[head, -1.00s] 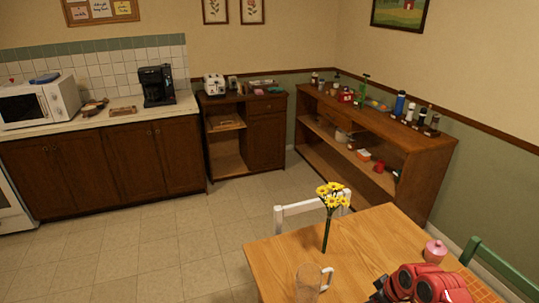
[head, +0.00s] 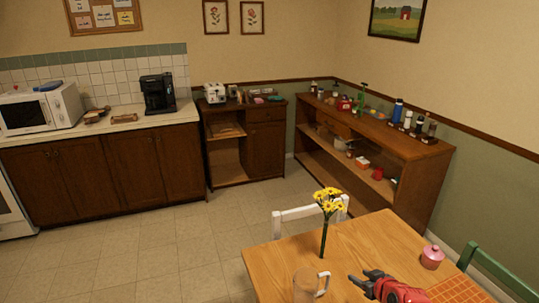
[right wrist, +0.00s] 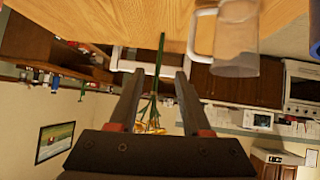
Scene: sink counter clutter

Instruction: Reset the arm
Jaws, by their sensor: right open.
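My right gripper (head: 365,280) is over the wooden table at the lower right of the head view. Its dark fingers point left, toward a clear glass mug. In the right wrist view its two fingers (right wrist: 155,90) stand apart with nothing held between them. That view is upside down, with the table at the top. My left gripper is not in view.
On the table (head: 375,242) are the clear mug (head: 305,285), yellow flowers (head: 328,203), a pink jar (head: 432,257) and an orange mat (head: 458,290). White (head: 308,212) and green chairs (head: 495,268) stand at it. The floor at left is clear.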

